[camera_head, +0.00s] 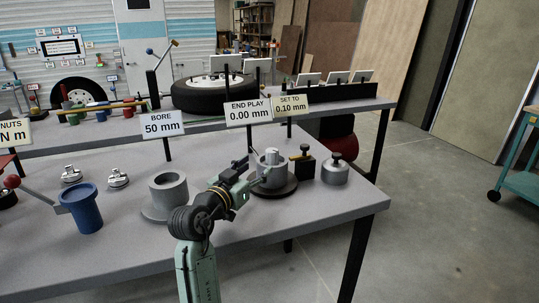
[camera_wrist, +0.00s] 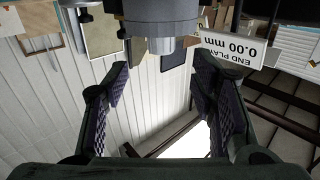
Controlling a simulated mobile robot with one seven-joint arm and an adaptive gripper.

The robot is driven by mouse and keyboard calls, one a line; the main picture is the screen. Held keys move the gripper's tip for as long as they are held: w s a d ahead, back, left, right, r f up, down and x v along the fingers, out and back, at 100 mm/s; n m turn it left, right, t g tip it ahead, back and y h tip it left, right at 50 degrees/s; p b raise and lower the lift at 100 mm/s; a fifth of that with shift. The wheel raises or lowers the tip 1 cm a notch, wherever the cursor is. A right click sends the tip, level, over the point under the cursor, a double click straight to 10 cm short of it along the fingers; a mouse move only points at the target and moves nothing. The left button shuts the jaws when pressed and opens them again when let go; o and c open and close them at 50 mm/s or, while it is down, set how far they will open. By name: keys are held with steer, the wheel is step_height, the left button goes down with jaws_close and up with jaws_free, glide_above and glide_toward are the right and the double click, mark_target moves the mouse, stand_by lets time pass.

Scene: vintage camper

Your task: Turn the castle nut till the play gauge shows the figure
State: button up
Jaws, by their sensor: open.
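The play gauge sign (camera_head: 248,112) reads "END PLAY 0.00 mm"; it also shows upside down in the wrist view (camera_wrist: 232,49). A sign beside it (camera_head: 290,103) reads "SET TO 0.10 mm". A grey hub with a smaller round top, which looks like the castle nut (camera_head: 271,156), stands on a dark round base (camera_head: 276,192) on the bench. In the wrist view the nut (camera_wrist: 152,45) appears inverted, just beyond and between my fingertips. My gripper (camera_head: 254,182) is open beside the hub, and its fingers (camera_wrist: 160,78) hold nothing. The nut's slots cannot be made out.
A grey bore ring (camera_head: 169,192) and a blue cup (camera_head: 83,209) stand left. The bench's front right is clear.

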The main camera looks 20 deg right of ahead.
mark_target(269, 155)
steer(key=p+x, duration=0.2)
steer(key=x, duration=0.8)
steer(key=shift+w+d+p, duration=0.15)
steer(key=shift+w+p, duration=0.1)
steer(key=shift+p, duration=0.1)
steer(key=shift+c, duration=0.4)
steer(key=c, duration=1.1)
